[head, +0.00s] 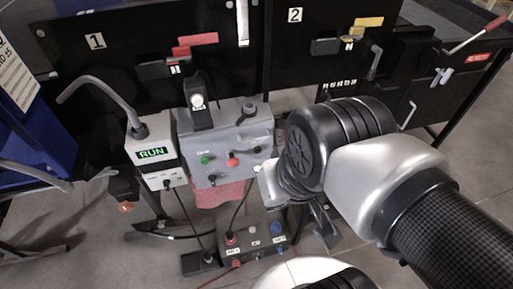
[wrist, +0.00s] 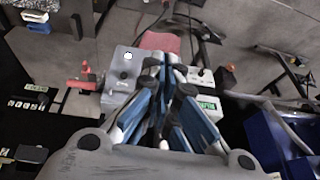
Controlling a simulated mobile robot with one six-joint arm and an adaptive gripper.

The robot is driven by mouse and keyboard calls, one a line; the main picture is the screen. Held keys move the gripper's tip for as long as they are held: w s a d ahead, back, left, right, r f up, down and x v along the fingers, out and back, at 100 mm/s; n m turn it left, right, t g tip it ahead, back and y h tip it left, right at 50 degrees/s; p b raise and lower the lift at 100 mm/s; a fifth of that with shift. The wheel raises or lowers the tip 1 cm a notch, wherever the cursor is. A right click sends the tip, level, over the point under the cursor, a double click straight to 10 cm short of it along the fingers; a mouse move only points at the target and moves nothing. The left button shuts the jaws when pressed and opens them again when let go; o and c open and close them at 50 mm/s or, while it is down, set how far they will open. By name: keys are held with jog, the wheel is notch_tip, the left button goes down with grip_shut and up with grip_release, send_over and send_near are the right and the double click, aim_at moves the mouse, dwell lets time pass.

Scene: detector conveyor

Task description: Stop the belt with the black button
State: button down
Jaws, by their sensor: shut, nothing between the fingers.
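A grey control box (head: 190,182) stands in the middle of the head view. Its face has a green button (head: 204,159), a red button (head: 233,160), and a small black button (head: 257,149) at the right. Another small dark control (head: 212,179) sits low on the face; its type is unclear. Beside the box, a display (head: 151,153) reads RUN in green. In the wrist view, my gripper (wrist: 168,62) is shut and empty, its fingers covering part of the box. The black button (wrist: 124,75) appears left of the fingertips, apart from them in the picture. Depth is unclear.
A pedal-like box (head: 255,246) with coloured buttons and cables lies below. A red cloth (head: 218,193) hangs under the control box. Black panels marked 1 (head: 96,41) and 2 (head: 295,15) stand behind. A blue bin (head: 30,125) is at the left.

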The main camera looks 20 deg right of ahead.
aim_at(258, 151)
jog(key=w+a+f+m+g+y, duration=0.1)
jog(key=w+a+f+m+y, duration=0.3)
jog(key=m, duration=0.8)
jog(key=w+a+f+m+g+y, duration=0.1)
jog(key=w+a+f+m+y, duration=0.1)
jog(key=w+f+m+y, duration=0.75)
jog(key=w+d+f+m+t+h, duration=0.2)
jog(key=d+f+m, duration=0.5)
jog(key=m, duration=0.7)
jog(key=w+d+f+m+t+h+p, duration=0.1)
jog(key=w+d+f+m+t+h, duration=0.2)
jog(key=m, duration=1.1)
jog(key=d+f+t+h, duration=0.2)
jog(key=d+f+t, duration=0.1)
jog(key=d+f, duration=0.1)
jog(key=shift+w+f+t, duration=0.15)
jog(key=shift+f+t, duration=0.1)
jog(key=shift+t, duration=0.15)
jog(key=w+d, duration=0.1)
jog(key=w, duration=0.7)
jog(key=shift+w, duration=0.35)
jog(key=shift+w, duration=0.15)
jog(key=shift+w+d, duration=0.1)
jog(key=shift+w, duration=0.2)
